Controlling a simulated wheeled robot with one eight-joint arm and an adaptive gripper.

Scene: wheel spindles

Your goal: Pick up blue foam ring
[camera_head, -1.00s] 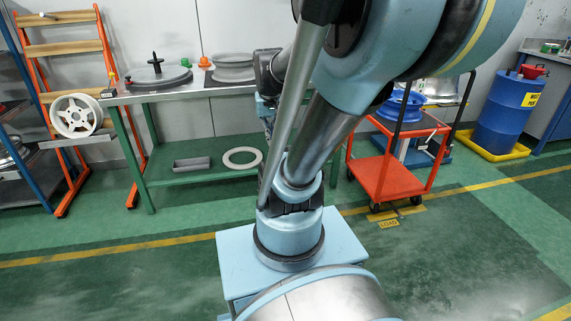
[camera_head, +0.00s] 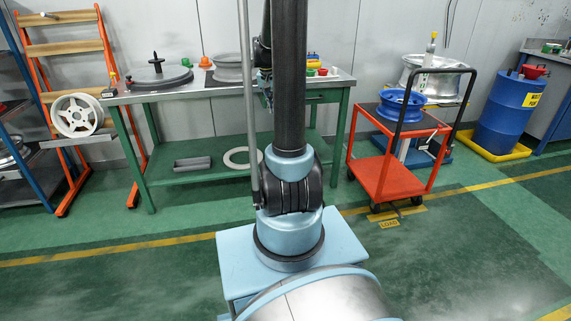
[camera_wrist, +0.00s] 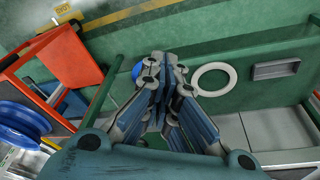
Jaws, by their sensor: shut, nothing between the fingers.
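A small patch of blue (camera_wrist: 137,70) shows beside my fingertips in the wrist view, mostly hidden behind them. It may be the blue foam ring, but its full shape cannot be seen. My gripper (camera_wrist: 161,60) points down toward the green lower shelf, with its fingers together and empty. In the head view my arm covers that part of the bench, and no blue foam ring shows there.
A pale ring (camera_wrist: 213,80) and a grey tray (camera_wrist: 277,69) lie on the bench's green lower shelf (camera_head: 215,172). The red cart (camera_head: 390,175) with a blue wheel (camera_head: 400,103) stands to the right. Several parts crowd the bench top (camera_head: 135,97).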

